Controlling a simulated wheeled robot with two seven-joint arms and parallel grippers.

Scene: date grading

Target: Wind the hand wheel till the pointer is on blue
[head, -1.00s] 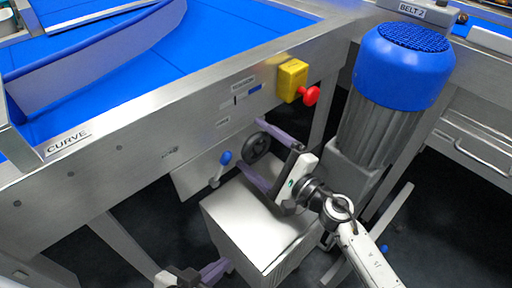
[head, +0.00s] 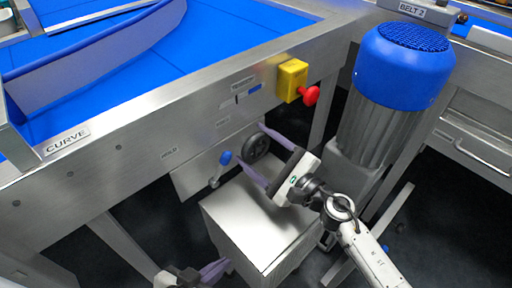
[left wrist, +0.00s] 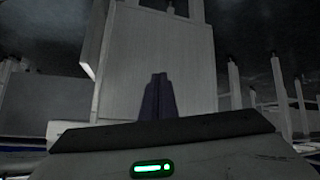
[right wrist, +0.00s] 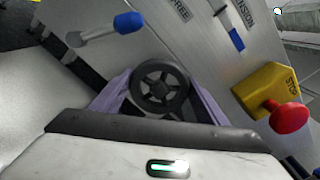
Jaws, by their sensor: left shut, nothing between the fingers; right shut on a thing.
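The black hand wheel (head: 256,147) sits on the grey machine's side panel; it also shows in the right wrist view (right wrist: 160,87). My right gripper (head: 250,144) is shut on the wheel, with one purple finger on each side of its rim. Above the wheel is a slim scale (head: 249,92) with a blue section at one end; the right wrist view shows it too (right wrist: 231,30). My left gripper (head: 226,266) is low at the bottom of the head view, shut and empty. In the left wrist view its fingers (left wrist: 157,95) are together.
A blue-knobbed lever (head: 223,165) is just left of the wheel. A yellow box with a red stop button (head: 310,95) is above right. A steel cabinet (head: 250,220) stands below, and a blue-capped motor (head: 400,70) at right. A blue belt (head: 215,35) runs above.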

